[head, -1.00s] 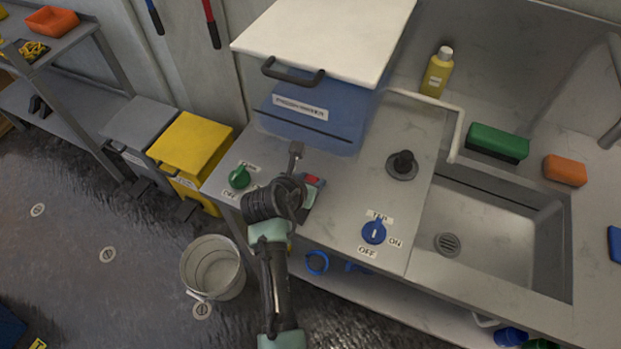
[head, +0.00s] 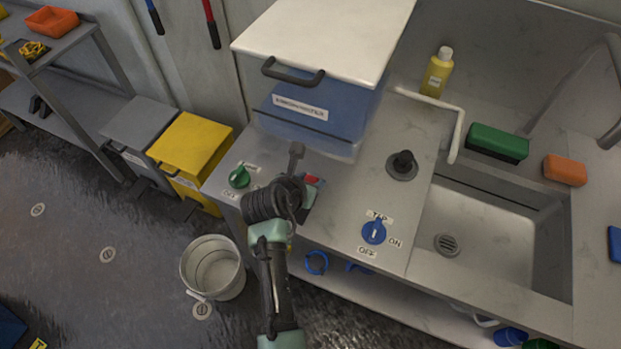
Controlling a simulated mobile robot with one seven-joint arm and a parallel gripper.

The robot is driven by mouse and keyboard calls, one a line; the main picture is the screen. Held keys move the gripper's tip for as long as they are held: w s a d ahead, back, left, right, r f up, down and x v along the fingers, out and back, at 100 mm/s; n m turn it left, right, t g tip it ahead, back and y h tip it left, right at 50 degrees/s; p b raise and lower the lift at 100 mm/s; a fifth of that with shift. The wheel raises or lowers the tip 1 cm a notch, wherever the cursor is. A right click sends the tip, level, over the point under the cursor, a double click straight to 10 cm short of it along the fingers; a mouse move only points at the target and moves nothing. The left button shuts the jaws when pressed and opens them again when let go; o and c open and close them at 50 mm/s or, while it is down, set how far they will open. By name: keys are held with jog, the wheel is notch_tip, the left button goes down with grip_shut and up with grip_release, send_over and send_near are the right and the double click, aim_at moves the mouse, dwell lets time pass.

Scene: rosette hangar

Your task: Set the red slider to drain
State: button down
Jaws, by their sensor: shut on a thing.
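The red slider (head: 312,181) shows as a small red piece on the counter panel, just right of my gripper in the head view. Its track and any drain label are mostly hidden behind my gripper and wrist. My gripper (head: 297,168) is over the slider's place at the counter's front part, below the blue-bodied machine. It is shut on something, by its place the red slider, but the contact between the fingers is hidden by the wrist.
A green knob (head: 239,177) is left of my gripper and a blue knob (head: 374,232) right. A black knob (head: 403,165) stands near the sink (head: 480,235). The white-lidded blue machine (head: 310,105) stands behind. A bucket (head: 213,268) is on the floor.

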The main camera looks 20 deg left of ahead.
jog(key=s+p, duration=0.2)
jog(key=p, duration=0.1)
jog(key=s+p, duration=0.1)
jog(key=s, duration=0.1)
jog(key=shift+a+r, duration=0.1)
jog(key=shift+r, duration=0.15)
jog(key=shift+s+f+p, duration=0.2)
jog(key=shift+s+p, duration=0.35)
jog(key=shift+s, duration=0.15)
jog(key=shift+c, duration=2.2)
grip_release()
jog(key=v, duration=1.3)
